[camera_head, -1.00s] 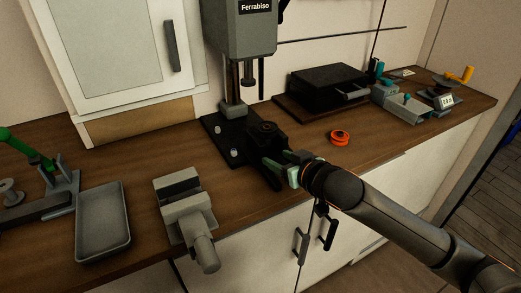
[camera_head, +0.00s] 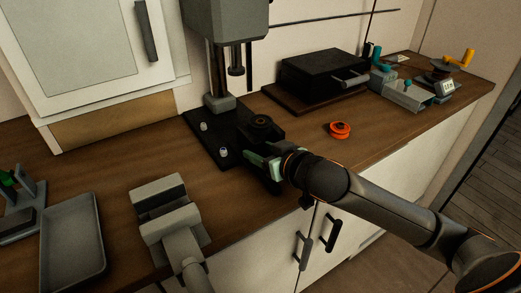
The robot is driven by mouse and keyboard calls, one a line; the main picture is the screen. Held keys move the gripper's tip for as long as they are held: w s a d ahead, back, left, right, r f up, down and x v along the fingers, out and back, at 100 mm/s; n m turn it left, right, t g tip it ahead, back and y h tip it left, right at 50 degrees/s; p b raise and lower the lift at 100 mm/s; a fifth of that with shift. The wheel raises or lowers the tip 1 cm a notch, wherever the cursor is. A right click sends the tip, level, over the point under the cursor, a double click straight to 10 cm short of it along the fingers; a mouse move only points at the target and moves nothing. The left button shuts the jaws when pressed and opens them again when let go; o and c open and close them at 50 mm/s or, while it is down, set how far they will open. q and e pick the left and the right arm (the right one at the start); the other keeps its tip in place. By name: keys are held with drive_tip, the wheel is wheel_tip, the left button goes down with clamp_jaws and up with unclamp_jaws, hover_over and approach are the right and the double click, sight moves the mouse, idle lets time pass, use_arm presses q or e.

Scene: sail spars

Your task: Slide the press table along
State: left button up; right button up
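The press (camera_head: 222,20) is a grey column machine on a black base (camera_head: 203,140). Its table (camera_head: 262,124) is a dark block with a round fitting on top, at the base's right side. My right gripper (camera_head: 263,164) is at the front of the table, low over the counter's front edge, and appears to touch it. Its pale green and dark finger parts show, but the wrist and the dark parts around them hide the gap, so I cannot tell its grip. My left gripper is not in view.
A grey vise (camera_head: 165,210) and a grey tray (camera_head: 72,240) lie to the left. An orange ring (camera_head: 340,130) and a black box (camera_head: 322,77) are to the right. The wooden counter (camera_head: 385,125) is clear around the ring. Cabinet handles (camera_head: 328,232) stick out below.

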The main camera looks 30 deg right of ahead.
clamp_jaws()
idle(1.3)
